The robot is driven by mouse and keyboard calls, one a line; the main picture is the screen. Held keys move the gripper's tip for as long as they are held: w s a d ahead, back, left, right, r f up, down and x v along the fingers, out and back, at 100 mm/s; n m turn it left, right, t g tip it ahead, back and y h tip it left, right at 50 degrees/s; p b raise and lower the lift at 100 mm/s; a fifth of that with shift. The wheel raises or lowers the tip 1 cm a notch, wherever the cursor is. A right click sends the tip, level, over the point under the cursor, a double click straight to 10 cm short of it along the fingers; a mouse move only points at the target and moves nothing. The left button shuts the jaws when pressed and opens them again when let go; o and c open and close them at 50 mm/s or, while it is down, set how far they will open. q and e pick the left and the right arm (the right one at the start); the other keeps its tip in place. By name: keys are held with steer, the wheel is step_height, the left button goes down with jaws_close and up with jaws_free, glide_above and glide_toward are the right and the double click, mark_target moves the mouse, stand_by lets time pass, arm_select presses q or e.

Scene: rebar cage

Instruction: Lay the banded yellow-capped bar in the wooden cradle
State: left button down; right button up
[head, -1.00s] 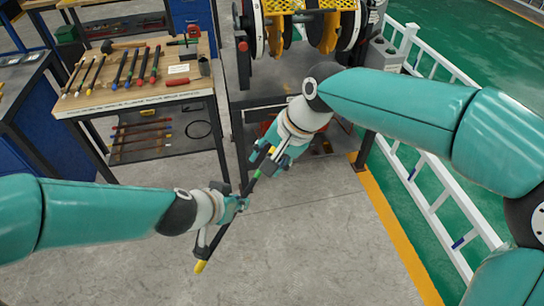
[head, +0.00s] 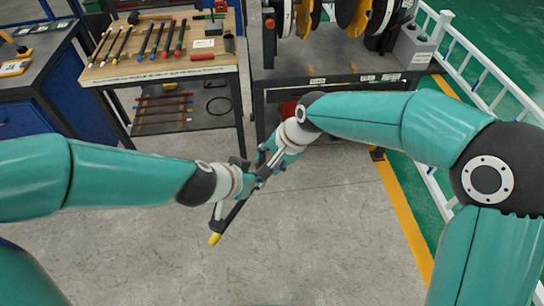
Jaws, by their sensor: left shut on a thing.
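A dark bar (head: 232,214) with a yellow cap on its lower end slants through the air in the middle of the head view. My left gripper (head: 246,181) is shut on it, above the capped end. My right gripper (head: 266,163) is at the bar's upper part, close beside the left one. Its fingers overlap the bar, and I cannot tell whether they grip it. The bar's upper end is hidden among the grippers. I cannot make out a wooden cradle.
A wood-topped bench (head: 160,68) at the back left carries several capped bars in a row and small tools. More bars lie on its lower shelf (head: 160,118). A dark reel stand (head: 340,80) is behind my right arm. A white railing (head: 480,70) runs right. The floor in front is clear.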

arm_select(q)
steer(key=shift+r, duration=0.1)
arm_select(e)
steer(key=c, duration=0.7)
jaws_close()
arm_select(q)
steer(key=shift+d, duration=0.1)
arm_select(e)
steer(key=shift+a, duration=0.1)
arm_select(q)
steer(key=c, duration=1.1)
jaws_free()
arm_select(e)
steer(key=shift+r, duration=0.15)
arm_select(q)
steer(key=shift+o, duration=0.2)
